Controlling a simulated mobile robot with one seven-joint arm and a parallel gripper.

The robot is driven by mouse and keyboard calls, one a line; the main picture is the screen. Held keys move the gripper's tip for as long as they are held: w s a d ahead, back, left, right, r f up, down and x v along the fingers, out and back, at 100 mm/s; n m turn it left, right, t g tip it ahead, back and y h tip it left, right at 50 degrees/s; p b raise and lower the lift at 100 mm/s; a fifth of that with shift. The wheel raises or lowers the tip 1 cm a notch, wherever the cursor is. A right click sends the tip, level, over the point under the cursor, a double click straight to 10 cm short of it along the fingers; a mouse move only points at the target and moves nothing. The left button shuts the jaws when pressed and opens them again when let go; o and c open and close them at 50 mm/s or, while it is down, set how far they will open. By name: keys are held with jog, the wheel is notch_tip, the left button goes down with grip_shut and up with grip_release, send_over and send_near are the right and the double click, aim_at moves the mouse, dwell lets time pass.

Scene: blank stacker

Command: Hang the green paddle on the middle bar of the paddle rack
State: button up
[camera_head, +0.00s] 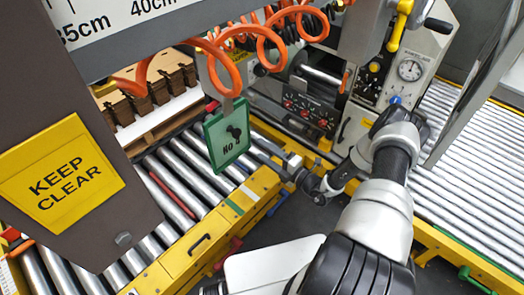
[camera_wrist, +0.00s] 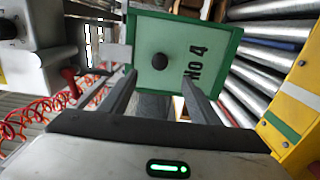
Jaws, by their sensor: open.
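The green paddle (camera_head: 227,137) hangs upright below the coiled orange hoses in the head view. It has a green rim, a pale face marked "No 4", a dark round knob and a grey tab on top. In the wrist view the paddle (camera_wrist: 211,62) appears turned sideways, its knob (camera_wrist: 160,61) ahead of the fingers and its grey tab (camera_wrist: 116,53) at the left. My gripper (camera_wrist: 158,84) is open, with nothing between its fingers. In the head view my gripper (camera_head: 272,158) is right of the paddle and apart from it. I cannot make out the paddle rack or its middle bar.
Roller conveyors (camera_head: 185,165) run beneath the paddle, with a yellow side frame (camera_head: 255,190). A control panel with a gauge (camera_head: 410,70) is behind my arm. Orange coiled hoses (camera_head: 222,62) hang above the paddle.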

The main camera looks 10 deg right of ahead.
jog(key=b, duration=0.2)
send_near(239, 135)
jog(key=x, duration=0.4)
jog(key=shift+w+a, duration=0.1)
jog(key=shift+a, duration=0.05)
jog(key=shift+b+x, duration=0.9)
jog(key=shift+x, duration=1.55)
jog(key=shift+r, duration=0.15)
grip_shut()
